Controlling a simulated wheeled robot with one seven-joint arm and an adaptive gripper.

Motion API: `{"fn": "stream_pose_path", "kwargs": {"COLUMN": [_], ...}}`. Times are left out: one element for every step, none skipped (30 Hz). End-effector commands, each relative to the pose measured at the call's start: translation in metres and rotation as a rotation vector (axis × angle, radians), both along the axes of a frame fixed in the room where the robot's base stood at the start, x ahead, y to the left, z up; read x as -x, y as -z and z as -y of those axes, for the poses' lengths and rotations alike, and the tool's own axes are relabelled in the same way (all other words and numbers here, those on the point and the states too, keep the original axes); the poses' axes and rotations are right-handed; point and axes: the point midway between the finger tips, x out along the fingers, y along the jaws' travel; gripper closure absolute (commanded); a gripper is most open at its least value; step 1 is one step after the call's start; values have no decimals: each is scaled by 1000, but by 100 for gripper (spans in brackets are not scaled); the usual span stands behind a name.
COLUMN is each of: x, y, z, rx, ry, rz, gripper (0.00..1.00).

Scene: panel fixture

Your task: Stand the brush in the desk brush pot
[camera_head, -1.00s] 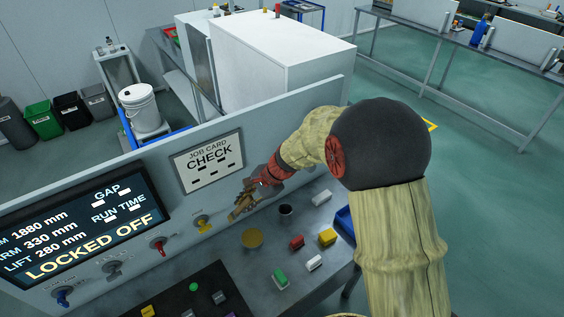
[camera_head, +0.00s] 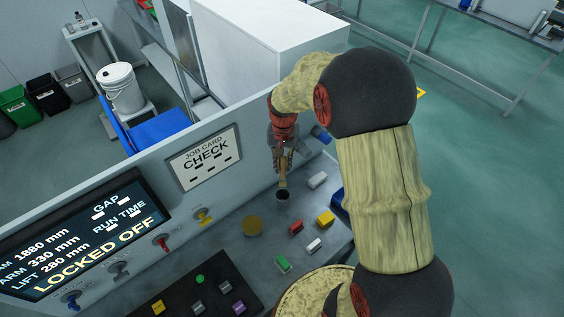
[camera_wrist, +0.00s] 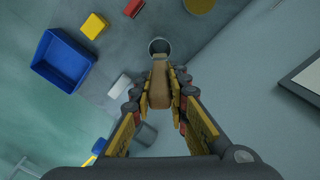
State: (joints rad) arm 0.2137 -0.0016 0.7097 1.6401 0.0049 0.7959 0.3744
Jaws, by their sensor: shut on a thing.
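My gripper (camera_head: 283,158) is shut on the brush (camera_head: 283,181), a tan wooden piece that hangs roughly upright below the fingers. The wrist view shows the brush (camera_wrist: 160,88) between the two fingertips (camera_wrist: 158,98), its far end pointing at the pot. The desk brush pot (camera_head: 282,197) is a small dark round cup on the grey bench, directly under the brush in the head view. In the wrist view the brush end overlaps the near rim of the pot (camera_wrist: 159,43). I cannot tell whether the tip is above the mouth or just inside.
A yellow disc (camera_head: 252,226) lies left of the pot. White, red, yellow and green blocks lie to its right and front, with a blue bin (camera_wrist: 63,60) beyond. The upright panel with the job card (camera_head: 204,157) and knobs stands behind.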

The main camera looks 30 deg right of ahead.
Motion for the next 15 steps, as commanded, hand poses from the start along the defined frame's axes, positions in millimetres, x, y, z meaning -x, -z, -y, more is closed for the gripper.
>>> {"fn": "stream_pose_path", "kwargs": {"x": [0,0,0,0,0,0,0,0,0,0,0,0,0,0,0], "y": [5,7,10,12,14,17,19,21,24,26,28,31,33,35,38], "z": [0,0,0,0,0,0,0,0,0,0,0,0,0,0,0], "rx": [-1,-1,-1,-1,-1,-1,-1,-1,-1,-1,-1,-1,-1,-1,-1], "ry": [0,0,1,1,1,1,1,1,1,1,1,1,1,1,1], "rz": [-1,-1,-1,-1,-1,1,1,1,1,1,1,1,1,1,1], "gripper": [100,100,100,100,100,100,100,100,100,100,100,100,100,100,100]}}
